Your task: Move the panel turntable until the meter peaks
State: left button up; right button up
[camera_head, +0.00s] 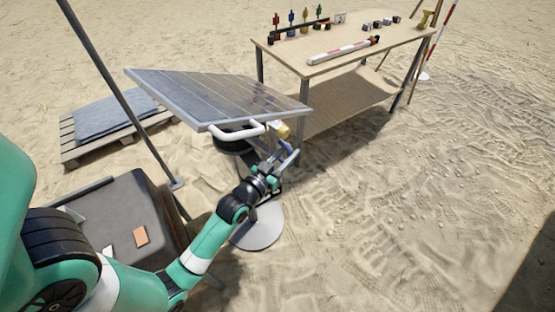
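The solar panel (190,92) is tilted and sits on a dark round turntable mount (232,145) above a pale round base (258,228). A white handle (232,133) sticks out below its near edge. My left gripper (287,150) is just to the right of the handle and below the panel's right corner. Its fingers are small and partly hidden, so I cannot tell whether they touch the handle or are closed. A small yellowish item (283,130) shows beside the gripper; I cannot tell whether it is the meter, and no reading is visible. My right gripper is not in view.
A wooden table (395,52) at the back holds small figures, a red-and-white rod (343,51) and several small blocks. A pallet with a grey cloth (112,115) lies at left. A dark case (125,210) and a thin pole (120,95) stand near my arm. Open sand lies to the right.

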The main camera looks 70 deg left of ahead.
pick_arm(q)
jog(key=p+v, duration=0.1)
jog(key=v, duration=0.6)
jog(key=shift+s, duration=0.2)
jog(key=shift+d, duration=0.1)
jog(key=shift+c, duration=0.4)
jog(key=shift+f, duration=0.2)
jog(key=shift+c, duration=1.2)
jog(key=m, duration=0.1)
jog(key=s+a+f+m+g, duration=0.1)
jog(key=m+g, duration=0.1)
jog(key=shift+s+a+f+y, duration=0.25)
jog(key=shift+y, duration=0.15)
grip_shut()
jog(key=s+d+r+m+g+y+b, duration=0.1)
jog(key=s+d+m+g+y+b, duration=0.2)
jog(key=s+m, duration=0.55)
jog(key=w+d+m+t+h+b, duration=0.1)
jog(key=w+d+m+t+h, duration=0.1)
jog(key=d+m+t, duration=0.3)
jog(key=w+a+g+p, duration=0.1)
jog(key=w+a+p, duration=0.1)
jog(key=w+a, duration=0.5)
jog(key=w, duration=0.4)
jog(key=shift+w+a, duration=0.25)
jog(key=shift+w, duration=0.05)
